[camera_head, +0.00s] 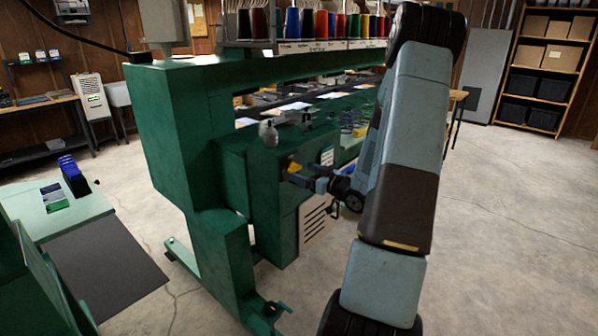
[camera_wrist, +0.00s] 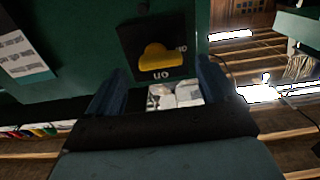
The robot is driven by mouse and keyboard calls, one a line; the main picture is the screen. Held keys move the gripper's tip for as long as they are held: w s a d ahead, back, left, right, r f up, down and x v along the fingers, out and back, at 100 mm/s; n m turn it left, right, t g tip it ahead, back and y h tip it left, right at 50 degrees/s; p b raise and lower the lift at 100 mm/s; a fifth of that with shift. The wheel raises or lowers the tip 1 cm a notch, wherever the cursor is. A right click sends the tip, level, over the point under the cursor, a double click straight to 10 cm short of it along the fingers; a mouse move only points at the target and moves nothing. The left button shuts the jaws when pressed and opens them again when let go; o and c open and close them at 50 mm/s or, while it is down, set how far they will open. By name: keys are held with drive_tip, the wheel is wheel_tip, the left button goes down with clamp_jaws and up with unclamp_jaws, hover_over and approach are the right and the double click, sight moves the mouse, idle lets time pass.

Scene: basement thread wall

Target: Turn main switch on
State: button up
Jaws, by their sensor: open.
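The main switch is a yellow knob (camera_wrist: 163,58) on a black plate (camera_wrist: 130,40) fixed to the green machine housing. In the wrist view the knob lies roughly sideways, with white lettering below it and to its right that appears upside down. The yellow knob (camera_head: 294,168) also shows small in the head view, on the front of the green box. My gripper (camera_wrist: 158,88) is open, one finger on each side below the plate in the wrist view, with nothing between them. In the head view my gripper (camera_head: 300,181) is close to the switch; whether it touches cannot be told.
A white label (camera_wrist: 22,55) is beside the switch on the green housing. The green embroidery machine (camera_head: 165,130) carries coloured thread cones (camera_head: 307,23) on top. A vented panel (camera_head: 316,220) is below the switch. The concrete floor (camera_head: 510,220) at right is clear.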

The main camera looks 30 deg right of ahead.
sight(297, 170)
drive_tip(key=shift+x, duration=1.7)
drive_tip(key=shift+c, duration=0.2)
drive_tip(key=c, duration=1)
